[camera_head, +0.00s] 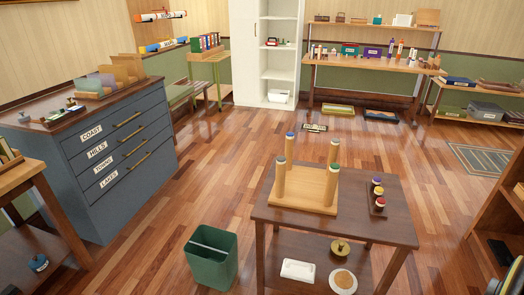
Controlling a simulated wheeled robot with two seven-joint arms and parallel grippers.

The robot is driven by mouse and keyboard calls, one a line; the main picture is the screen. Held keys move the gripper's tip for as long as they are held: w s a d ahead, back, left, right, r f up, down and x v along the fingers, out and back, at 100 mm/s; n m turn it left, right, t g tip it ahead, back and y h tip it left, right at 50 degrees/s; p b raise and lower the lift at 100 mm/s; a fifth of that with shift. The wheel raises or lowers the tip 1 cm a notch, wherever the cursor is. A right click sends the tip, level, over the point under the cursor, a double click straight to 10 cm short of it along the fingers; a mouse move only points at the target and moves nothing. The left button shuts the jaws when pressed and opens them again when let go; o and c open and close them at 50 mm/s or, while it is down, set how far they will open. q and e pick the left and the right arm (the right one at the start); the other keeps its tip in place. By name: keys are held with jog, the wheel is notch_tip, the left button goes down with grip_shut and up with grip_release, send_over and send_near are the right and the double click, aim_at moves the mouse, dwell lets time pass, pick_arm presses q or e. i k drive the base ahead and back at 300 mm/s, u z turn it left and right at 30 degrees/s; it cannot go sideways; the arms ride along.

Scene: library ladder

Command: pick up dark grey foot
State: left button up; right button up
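I cannot make out a dark grey foot for certain. An upturned wooden stool (303,190) lies on the dark brown table (390,228), its legs pointing up. The leg ends carry coloured caps, blue and green among them. Beside it on the right, a narrow dark tray (373,210) holds a row of small round pieces (378,191) with purple, yellow and red on them; they are too small to tell more. Neither of my grippers shows in the head view.
A green bin (211,258) stands on the floor left of the table. The table's lower shelf holds a white box (298,270), a brass-coloured piece (340,247) and a round item (343,280). A grey drawer cabinet (120,150) stands left.

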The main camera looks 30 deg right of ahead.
aim_at(281, 159)
jog(key=z, duration=0.45)
jog(key=i, duration=0.95)
jog(key=z, duration=0.6)
